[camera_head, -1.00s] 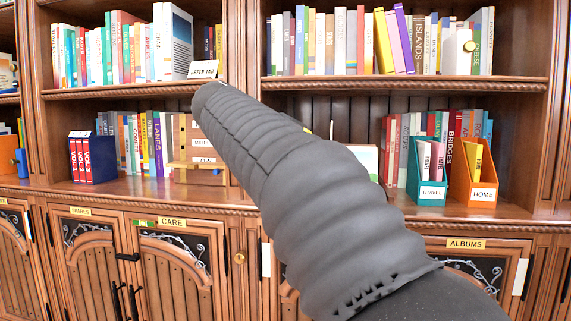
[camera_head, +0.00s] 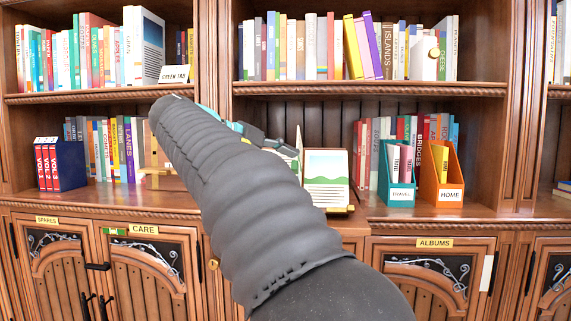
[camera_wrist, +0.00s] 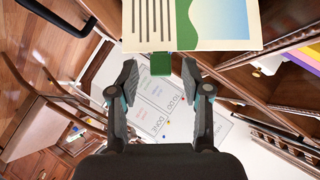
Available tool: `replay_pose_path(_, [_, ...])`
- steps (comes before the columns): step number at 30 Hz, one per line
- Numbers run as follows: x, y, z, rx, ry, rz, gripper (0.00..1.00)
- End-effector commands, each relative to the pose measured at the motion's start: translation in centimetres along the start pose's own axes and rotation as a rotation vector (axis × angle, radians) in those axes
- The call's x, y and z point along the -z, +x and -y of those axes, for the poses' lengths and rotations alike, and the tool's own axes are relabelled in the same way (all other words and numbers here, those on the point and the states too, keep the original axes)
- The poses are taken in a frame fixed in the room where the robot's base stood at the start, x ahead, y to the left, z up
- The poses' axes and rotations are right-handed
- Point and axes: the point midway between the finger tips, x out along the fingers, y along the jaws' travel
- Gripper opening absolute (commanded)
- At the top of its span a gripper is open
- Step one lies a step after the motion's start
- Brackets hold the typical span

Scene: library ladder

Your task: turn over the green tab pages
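An open book with a landscape picture (camera_head: 327,178) stands on a small stand on the shelf ledge in the head view; my arm covers its left part. In the wrist view its pages (camera_wrist: 222,22) fill the top, with text lines on the left and the picture on the right. A green tab (camera_wrist: 161,64) sticks out from the page edge. My gripper (camera_wrist: 160,72) is open, one finger on each side of the tab, with gaps on both sides. Whether the tab lies at fingertip depth I cannot tell. A "GREEN TAB" card (camera_head: 174,74) stands on the upper shelf.
A teal TRAVEL box (camera_head: 401,193) and an orange HOME box (camera_head: 446,193) stand right of the book. Blue-bound volumes (camera_head: 68,164) stand at the left. A whiteboard (camera_wrist: 170,100) with writing shows beyond the fingers in the wrist view.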

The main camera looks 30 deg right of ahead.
Motion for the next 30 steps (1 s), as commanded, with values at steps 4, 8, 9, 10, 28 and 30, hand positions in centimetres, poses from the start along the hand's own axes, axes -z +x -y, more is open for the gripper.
replay_pose_path(4, [0.0, -0.1, 0.0, 0.001, 0.0, 0.002, 0.48])
replay_pose_path(8, [0.0, -0.7, 0.1, 0.002, 0.001, 0.003, 0.48])
replay_pose_path(9, [0.0, -1.2, 0.1, 0.001, 0.0, 0.003, 0.48])
replay_pose_path(10, [-0.1, -1.6, 0.1, 0.002, 0.0, 0.004, 0.48])
replay_pose_path(28, [0.0, -7.5, 0.0, -0.001, 0.001, -0.001, 0.48])
replay_pose_path(30, [0.0, -7.5, 0.0, -0.001, 0.001, -0.001, 0.48])
